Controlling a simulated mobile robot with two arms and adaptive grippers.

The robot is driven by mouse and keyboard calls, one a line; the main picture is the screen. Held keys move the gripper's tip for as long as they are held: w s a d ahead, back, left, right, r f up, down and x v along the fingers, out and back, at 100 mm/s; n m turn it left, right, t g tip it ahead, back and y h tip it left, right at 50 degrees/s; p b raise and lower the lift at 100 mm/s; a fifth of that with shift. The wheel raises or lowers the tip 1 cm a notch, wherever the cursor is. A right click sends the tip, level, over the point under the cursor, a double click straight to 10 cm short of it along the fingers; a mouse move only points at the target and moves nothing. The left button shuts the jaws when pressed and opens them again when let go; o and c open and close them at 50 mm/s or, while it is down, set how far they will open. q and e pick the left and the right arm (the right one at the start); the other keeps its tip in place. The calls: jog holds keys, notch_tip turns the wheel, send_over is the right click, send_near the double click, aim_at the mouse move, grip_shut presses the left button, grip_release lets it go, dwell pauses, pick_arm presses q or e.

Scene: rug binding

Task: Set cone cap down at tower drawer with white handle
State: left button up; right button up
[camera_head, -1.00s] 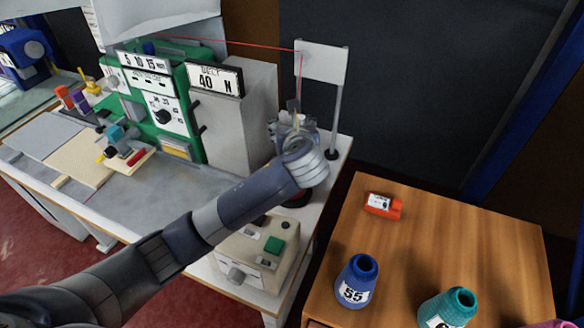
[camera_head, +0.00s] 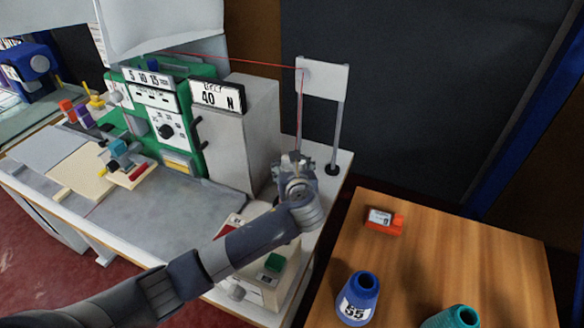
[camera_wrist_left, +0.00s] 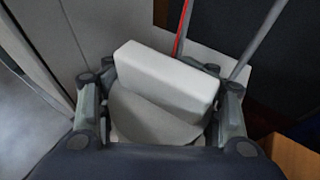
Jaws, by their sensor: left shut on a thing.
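My left gripper (camera_head: 295,162) is above the right end of the workbench, right of a grey tower cabinet (camera_head: 250,130) with dark handles. In the left wrist view, its fingers (camera_wrist_left: 160,100) are shut around a pale block (camera_wrist_left: 168,78) with a grey rounded part (camera_wrist_left: 150,120) under it. This looks like the cone cap, though its full shape is hidden. I cannot make out a drawer with a white handle. My right gripper is not in view.
A post (camera_head: 338,130) with a white plate (camera_head: 322,78) stands behind the gripper; a red thread hangs from it. A control box with a green button (camera_head: 274,262) is below the arm. The wooden table (camera_head: 450,260) holds a blue cone (camera_head: 358,297), a teal cone (camera_head: 455,318) and an orange item (camera_head: 384,221).

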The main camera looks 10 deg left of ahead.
pick_arm(q)
jog(key=shift+f, duration=0.35)
jog(key=shift+f, duration=0.2)
jog(key=o, duration=1.1)
jog(key=shift+o, duration=0.2)
